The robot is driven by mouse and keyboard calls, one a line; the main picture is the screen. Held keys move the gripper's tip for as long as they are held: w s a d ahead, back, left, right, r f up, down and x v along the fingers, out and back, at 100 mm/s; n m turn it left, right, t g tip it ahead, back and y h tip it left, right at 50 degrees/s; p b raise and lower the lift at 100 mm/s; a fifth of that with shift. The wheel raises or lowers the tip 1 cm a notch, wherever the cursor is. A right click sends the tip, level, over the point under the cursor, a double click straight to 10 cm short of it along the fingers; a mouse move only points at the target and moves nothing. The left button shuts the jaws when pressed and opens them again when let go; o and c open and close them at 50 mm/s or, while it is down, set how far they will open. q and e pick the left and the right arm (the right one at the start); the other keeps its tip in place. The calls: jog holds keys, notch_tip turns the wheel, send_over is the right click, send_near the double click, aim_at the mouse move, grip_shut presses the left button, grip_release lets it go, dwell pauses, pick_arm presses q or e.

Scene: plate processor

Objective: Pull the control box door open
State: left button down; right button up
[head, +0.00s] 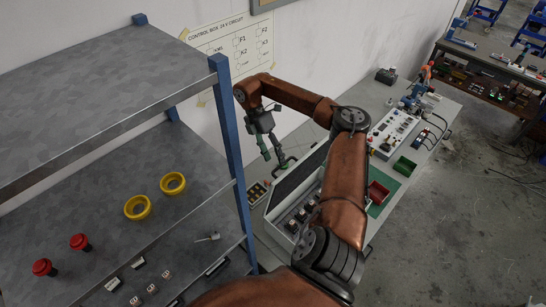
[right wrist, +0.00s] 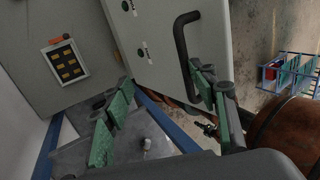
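The control box door (right wrist: 155,55) is a pale grey panel with small green and dark fittings. Its black bow-shaped handle (right wrist: 181,45) stands out from it. My right gripper (head: 273,156) reaches down to the box beside the shelf. In the right wrist view the same gripper (right wrist: 160,82) is open, its green-padded fingers wide apart. The handle lies close to the right-hand finger, whose tip overlaps its lower part; whether they touch I cannot tell. In the head view the handle (head: 286,163) shows by the fingertips. How far the door stands open is unclear. My left gripper is out of view.
A metal shelf (head: 185,165) with blue posts stands close on the left, holding red buttons and yellow rings. The floor (head: 455,215) beyond is clear.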

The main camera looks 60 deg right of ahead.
jog(key=shift+w, duration=0.35)
jog(key=shift+c, duration=1.1)
jog(key=v, duration=1.1)
jog(key=shift+r, duration=0.4)
jog(key=shift+s+d, duration=0.1)
